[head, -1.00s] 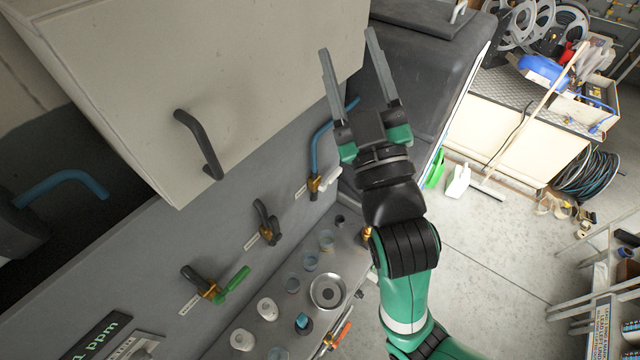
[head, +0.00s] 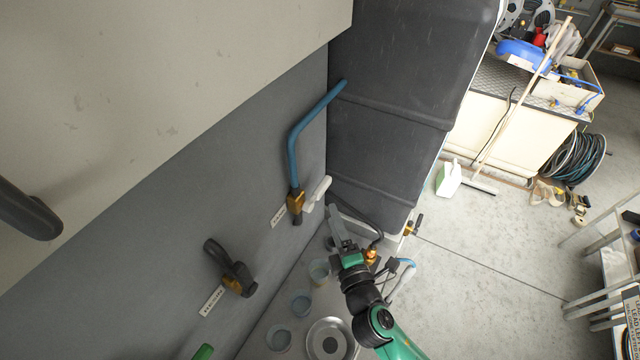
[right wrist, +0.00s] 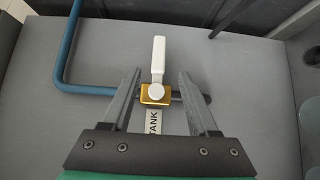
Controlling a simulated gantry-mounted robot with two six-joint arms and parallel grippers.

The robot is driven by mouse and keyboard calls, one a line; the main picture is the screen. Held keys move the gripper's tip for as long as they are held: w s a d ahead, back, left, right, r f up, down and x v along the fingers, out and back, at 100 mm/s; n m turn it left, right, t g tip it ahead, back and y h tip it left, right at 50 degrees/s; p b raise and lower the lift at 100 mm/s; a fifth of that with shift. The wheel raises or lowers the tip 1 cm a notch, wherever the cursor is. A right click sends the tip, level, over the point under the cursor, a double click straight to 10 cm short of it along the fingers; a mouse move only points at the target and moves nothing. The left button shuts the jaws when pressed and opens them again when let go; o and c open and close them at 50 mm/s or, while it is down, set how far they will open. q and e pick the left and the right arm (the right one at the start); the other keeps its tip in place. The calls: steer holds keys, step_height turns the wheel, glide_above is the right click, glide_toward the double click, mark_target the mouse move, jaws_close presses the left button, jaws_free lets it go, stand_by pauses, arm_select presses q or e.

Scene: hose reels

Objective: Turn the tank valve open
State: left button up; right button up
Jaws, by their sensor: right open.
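The tank valve has a brass body (head: 296,202) and a white lever handle (head: 319,191), on the grey wall panel at the lower end of a blue pipe (head: 294,150). In the right wrist view, the white handle (right wrist: 158,58) points straight up, across the blue pipe's lower run, above a label (right wrist: 154,122) reading TANK. My right gripper (head: 336,222) is open and empty, just right of and below the valve in the head view. In the right wrist view its fingers (right wrist: 160,74) appear on either side of the handle; contact cannot be told. My left gripper is out of view.
Below are cups (head: 301,303) and a round metal dish (head: 330,342). A dark cabinet (head: 390,110) stands close right of the valve. Open floor lies farther right.

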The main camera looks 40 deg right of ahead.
mark_target(324, 192)
steer(key=x, duration=1)
steer(key=shift+w+d+r+b, duration=0.15)
steer(key=shift+w+b, duration=0.1)
steer(key=shift+b, duration=0.15)
jaws_close()
stand_by(0.7)
